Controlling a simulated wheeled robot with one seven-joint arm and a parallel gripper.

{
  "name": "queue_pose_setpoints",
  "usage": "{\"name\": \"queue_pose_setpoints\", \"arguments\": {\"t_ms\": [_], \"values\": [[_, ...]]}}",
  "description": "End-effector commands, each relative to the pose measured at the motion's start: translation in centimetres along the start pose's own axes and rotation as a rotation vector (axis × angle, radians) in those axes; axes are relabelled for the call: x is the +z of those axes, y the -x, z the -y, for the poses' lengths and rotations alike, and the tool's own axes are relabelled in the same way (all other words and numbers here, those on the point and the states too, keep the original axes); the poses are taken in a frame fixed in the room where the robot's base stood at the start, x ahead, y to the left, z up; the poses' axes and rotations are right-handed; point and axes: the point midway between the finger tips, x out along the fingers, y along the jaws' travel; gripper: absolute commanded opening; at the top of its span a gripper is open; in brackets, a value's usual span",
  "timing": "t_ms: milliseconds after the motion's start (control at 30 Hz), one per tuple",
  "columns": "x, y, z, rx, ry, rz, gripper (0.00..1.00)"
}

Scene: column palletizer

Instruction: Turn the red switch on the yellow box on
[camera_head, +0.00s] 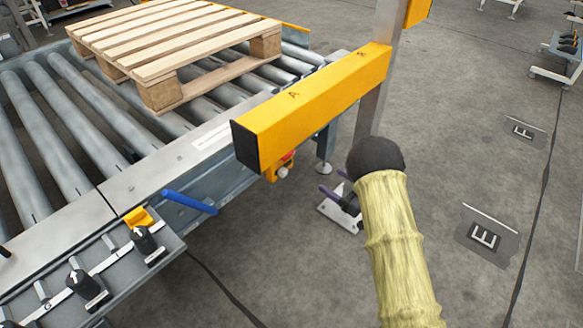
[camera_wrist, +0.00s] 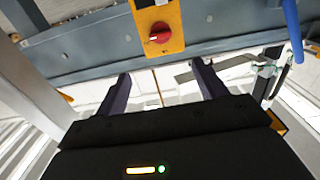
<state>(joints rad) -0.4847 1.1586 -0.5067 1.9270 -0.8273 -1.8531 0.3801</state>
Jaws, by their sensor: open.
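The red switch (camera_wrist: 160,32) is a round knob on the front of the yellow box (camera_wrist: 157,10). In the wrist view it sits at top centre, on the grey side rail of the conveyor. In the head view the red switch (camera_head: 288,156) is only partly seen, with the yellow box (camera_head: 271,172) mostly hidden behind the yellow beam. My gripper (camera_wrist: 157,75) is open and empty in the wrist view, its two dark fingers pointing toward the rail, below the switch and apart from it. In the head view my gripper (camera_head: 337,194) shows partly, under the beam.
The yellow beam (camera_head: 320,101) on a grey post (camera_head: 372,110) stands above my gripper. A wooden pallet (camera_head: 160,45) lies on the roller conveyor. A blue handle (camera_head: 190,202) sticks out from the rail; it also shows in the wrist view (camera_wrist: 292,30).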

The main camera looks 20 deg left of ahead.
Motion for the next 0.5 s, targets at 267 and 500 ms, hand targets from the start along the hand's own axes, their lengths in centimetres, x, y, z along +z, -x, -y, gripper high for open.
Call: {"name": "queue_pose_setpoints", "arguments": {"t_ms": [267,500], "values": [[0.02,0.0,0.13,-0.008,-0.001,-0.005,0.71],[0.19,-0.92,0.14,-0.009,0.001,-0.004,0.71]]}}
